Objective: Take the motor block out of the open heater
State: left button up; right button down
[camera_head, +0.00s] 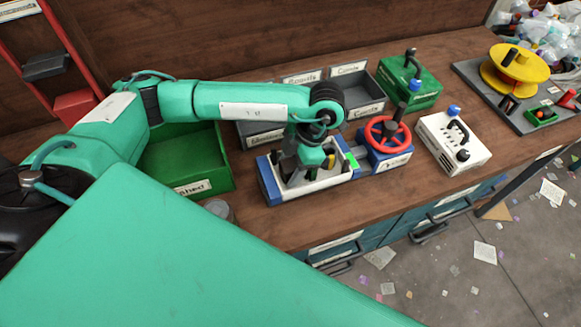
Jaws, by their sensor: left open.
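The open heater (322,184) appears to be the white, open-topped casing in a blue fixture with a red handwheel (388,133). My left gripper (305,171) points down over and into this casing, its jaws open. Dark and small coloured parts show inside around the fingers. I cannot make out the motor block among them, as the gripper and wrist cover much of the inside. Whether a finger touches anything is unclear. My right gripper is out of view.
A green labelled bin (217,178) stands left of the fixture, and grey labelled trays (358,88) behind it. A white box with a black handle (453,143), a green box (420,94) and a yellow reel (519,66) stand to the right. The bench front edge is close.

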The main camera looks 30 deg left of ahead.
pick_arm(q)
jog(key=c, duration=0.9)
jog(key=shift+r, duration=0.1)
jog(key=shift+c, duration=0.2)
